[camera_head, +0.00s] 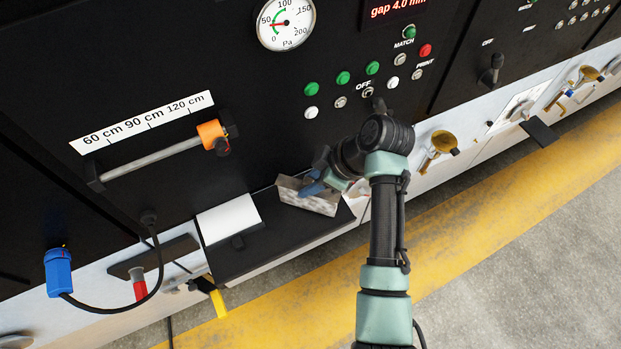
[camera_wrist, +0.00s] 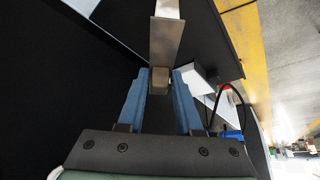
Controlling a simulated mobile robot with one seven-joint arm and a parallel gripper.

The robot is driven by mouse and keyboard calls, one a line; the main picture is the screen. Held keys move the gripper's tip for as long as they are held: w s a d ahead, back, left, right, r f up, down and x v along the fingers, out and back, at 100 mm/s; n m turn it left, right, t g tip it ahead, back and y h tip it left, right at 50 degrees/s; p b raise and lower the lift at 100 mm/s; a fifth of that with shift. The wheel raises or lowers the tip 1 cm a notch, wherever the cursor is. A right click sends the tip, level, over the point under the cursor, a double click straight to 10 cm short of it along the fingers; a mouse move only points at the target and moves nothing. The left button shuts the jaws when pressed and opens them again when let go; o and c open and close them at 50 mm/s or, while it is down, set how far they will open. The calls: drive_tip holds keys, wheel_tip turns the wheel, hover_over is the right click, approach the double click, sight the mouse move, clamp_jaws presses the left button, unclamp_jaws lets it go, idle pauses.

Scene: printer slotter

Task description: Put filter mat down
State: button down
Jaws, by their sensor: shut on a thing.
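My arm hides part of the area right of the mat.
Above are a black panel with several buttons (camera_head: 343,78), a gauge (camera_head: 286,22) and an orange slider (camera_head: 212,134) on a bar. A blue plug (camera_head: 59,272) hangs lower left. The shelf's middle is bare.

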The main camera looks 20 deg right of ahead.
drive_tip(key=shift+f, duration=0.15)
drive_tip(key=shift+f+b, duration=0.4)
drive_tip(key=c, duration=0.6)
unclamp_jaws()
drive_tip(key=shift+r, duration=0.15)
drive_tip(key=shift+r+p, duration=0.25)
drive_tip(key=shift+p, duration=0.05)
drive_tip(key=v, duration=1.2)
drive_tip(key=shift+r, duration=0.2)
